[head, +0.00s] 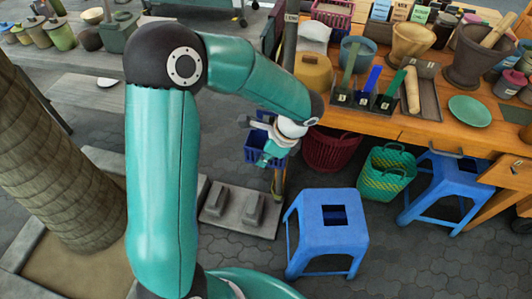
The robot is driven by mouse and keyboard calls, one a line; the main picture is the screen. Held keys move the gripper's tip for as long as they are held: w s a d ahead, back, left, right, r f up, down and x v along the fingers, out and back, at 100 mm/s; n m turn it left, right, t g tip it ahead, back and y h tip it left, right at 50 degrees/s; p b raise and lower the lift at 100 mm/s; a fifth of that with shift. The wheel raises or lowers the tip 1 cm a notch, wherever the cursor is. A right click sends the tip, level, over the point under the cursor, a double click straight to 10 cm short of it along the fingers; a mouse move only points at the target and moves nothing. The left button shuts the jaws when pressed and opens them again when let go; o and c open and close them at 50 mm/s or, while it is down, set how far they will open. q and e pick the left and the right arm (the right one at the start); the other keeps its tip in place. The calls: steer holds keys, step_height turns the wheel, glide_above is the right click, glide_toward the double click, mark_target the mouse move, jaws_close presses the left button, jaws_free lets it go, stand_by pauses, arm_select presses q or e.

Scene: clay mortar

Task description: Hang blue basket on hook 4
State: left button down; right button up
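The blue basket (252,152) is small and sits left of the table's front, beside a thin upright post. My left arm comes in from the left, and its teal gripper (268,160) is at the basket, overlapping it. The gripper and wrist hide much of the basket, and I cannot tell whether the fingers are open or shut on it. The post (289,45) rises at the table's left corner with a small label on top. Hook 4 cannot be made out. My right gripper is not in view.
The wooden table (430,135) is crowded with mortars, pots and a dark tray with coloured tools. Under its front stand a dark red basket (333,150) and a green basket (386,172). Two blue stools, one here (328,232), stand on the paving. A tree trunk (50,150) stands left.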

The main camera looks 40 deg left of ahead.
arm_select(q)
steer(key=shift+s+d+b, duration=0.2)
steer(key=shift+s+d, duration=0.2)
steer(key=shift+s, duration=0.35)
steer(key=shift+s+d+b, duration=0.15)
steer(key=shift+s+d, duration=0.2)
steer(key=shift+s, duration=0.4)
